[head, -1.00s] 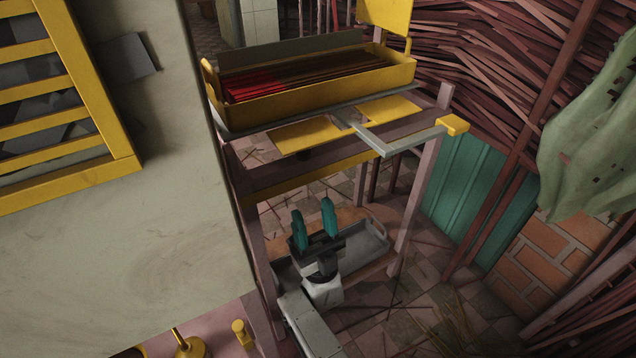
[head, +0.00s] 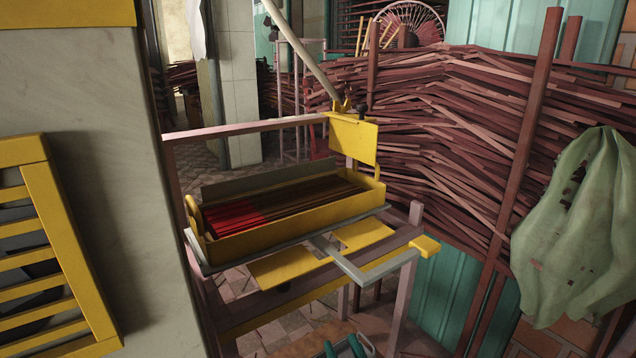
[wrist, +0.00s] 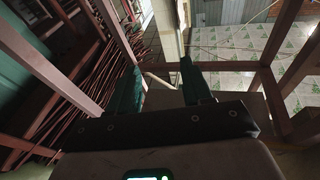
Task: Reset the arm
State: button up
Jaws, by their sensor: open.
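My gripper (head: 343,347) shows only as two teal fingertips at the bottom edge of the head view, in front of and below the wooden stand. In the wrist view my gripper (wrist: 163,84) has its two teal fingers apart, with nothing held between them. The rest of my arm is out of the head view.
A yellow tray (head: 300,226) of red and brown incense sticks sits on the wooden stand (head: 398,300). A grey handle with a yellow end (head: 425,246) juts out from the stand. Stacked sticks (head: 450,130) and a green cloth (head: 575,230) stand at right. A pale wall (head: 110,170) is close at left.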

jog(key=s+d+f+m+g+h+p, duration=0.1)
jog(key=s+d+f+g+h, duration=0.3)
jog(key=s+d, duration=0.35)
jog(key=s+d+f+m+g+h+p, duration=0.1)
jog(key=s+d+f+g, duration=0.5)
jog(key=s, duration=0.3)
jog(key=s+d+r+m+g+h, duration=0.1)
jog(key=s+d+r+g, duration=0.15)
jog(key=s, duration=0.55)
jog(key=s+d+r+g+p, duration=0.1)
jog(key=s+d+g, duration=0.2)
jog(key=s, duration=0.6)
jog(key=s+d+r+m+g+h, duration=0.1)
jog(key=s+d+r+g, duration=0.15)
jog(key=s, duration=0.55)
notch_tip(320, 180, up, 37)
jog(key=p, duration=3.8)
jog(key=shift+w+d, duration=0.2)
jog(key=shift+w, duration=0.2)
